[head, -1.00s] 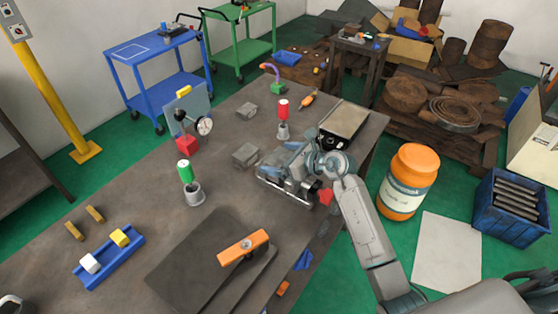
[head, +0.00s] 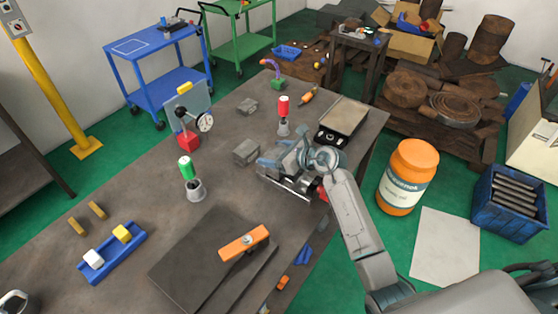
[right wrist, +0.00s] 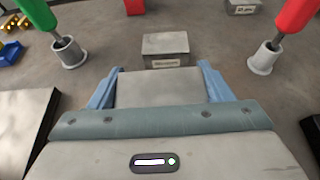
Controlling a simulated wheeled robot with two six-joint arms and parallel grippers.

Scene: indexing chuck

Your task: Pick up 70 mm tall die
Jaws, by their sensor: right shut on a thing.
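My right gripper (head: 284,178) is low over the middle of the bench. In the right wrist view its two blue fingers (right wrist: 160,88) stand on either side of a plain grey block (right wrist: 160,87), and it is shut on this block. No size mark shows on the held block, and I cannot tell whether it touches the bench. A second grey block (head: 246,152) lies just beyond the fingers; in the right wrist view (right wrist: 165,45) it carries a label too blurred to read. A third grey block (head: 247,106) lies further back, also labelled. My left gripper is not in view.
A green-handled tool in a metal cup (head: 194,188) and a red-handled one (head: 283,128) stand on either side. A dial gauge stand (head: 188,140), a grey-topped box (head: 343,116), a dark plate (head: 205,262) and a blue tray (head: 110,254) are on the bench.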

